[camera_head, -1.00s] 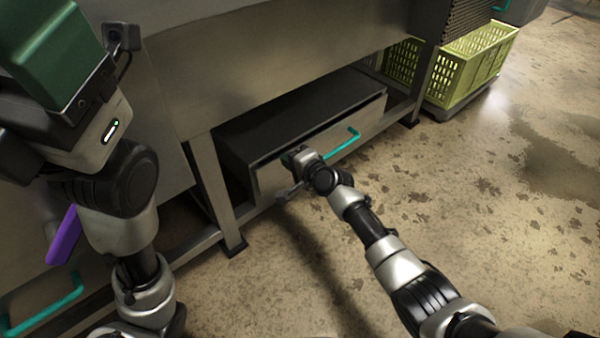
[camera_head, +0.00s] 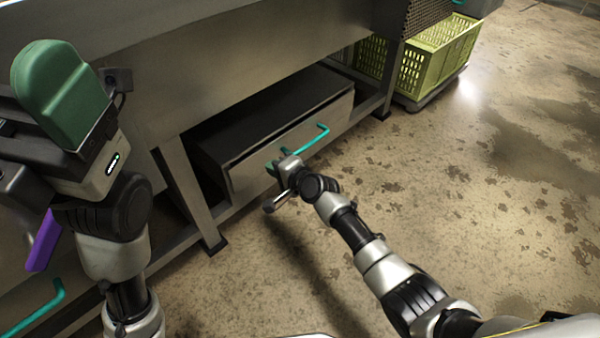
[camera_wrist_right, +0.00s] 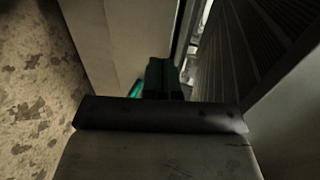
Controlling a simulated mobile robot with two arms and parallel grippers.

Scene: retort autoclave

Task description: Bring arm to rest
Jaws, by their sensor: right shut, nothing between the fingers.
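My right arm reaches over the floor to a grey drawer (camera_head: 290,152) under the steel bench. My right gripper (camera_head: 272,168) is shut and empty, close to the drawer front and left of its teal handle (camera_head: 312,142). I cannot tell whether it touches the front. In the right wrist view its dark green fingers (camera_wrist_right: 163,78) are together, beside a pale panel, with a bit of teal (camera_wrist_right: 135,89) behind them. My left arm is raised at the left; its green gripper (camera_head: 62,92) points up, and its finger gap is not clear.
The drawer stands partly out from the steel bench (camera_head: 250,70). A bench leg (camera_head: 190,195) stands left of it. A yellow-green crate (camera_head: 430,60) sits at the back right. A purple handle (camera_head: 42,242) and another teal handle (camera_head: 35,312) are at lower left. The right floor is clear.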

